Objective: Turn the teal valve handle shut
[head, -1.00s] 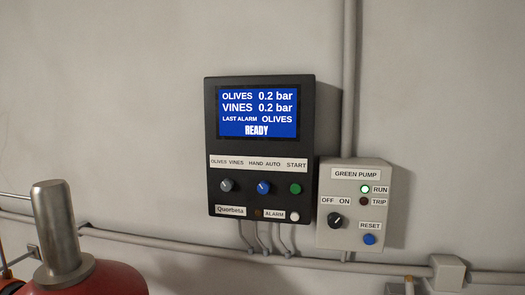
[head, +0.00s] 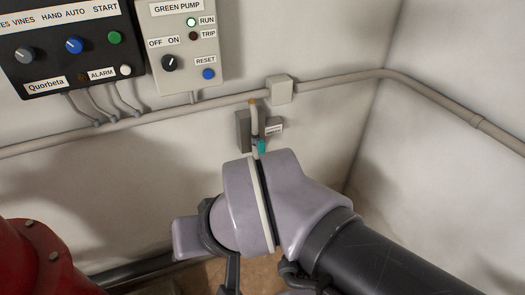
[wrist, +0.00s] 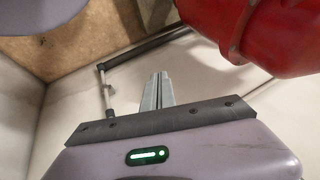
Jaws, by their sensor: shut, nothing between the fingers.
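A small teal piece (head: 261,147), which looks like the valve handle, shows in the head view just above my arm. It sits low on a short pale pipe (head: 255,119) by the wall, and my arm may hide part of it. Its exact angle is too small to tell. My gripper (wrist: 158,76) shows in the wrist view with its two grey fingers together and nothing between them. It is apart from everything near it there. In the head view my arm links hide the fingertips. No teal shows in the wrist view.
A red rounded body (head: 40,262) stands at the lower left, also large at the wrist view's upper right (wrist: 285,35). A grey conduit (head: 200,108) with a box (head: 279,90) runs along the wall into the corner. The green pump box (head: 181,45) and black control panel (head: 70,45) hang above.

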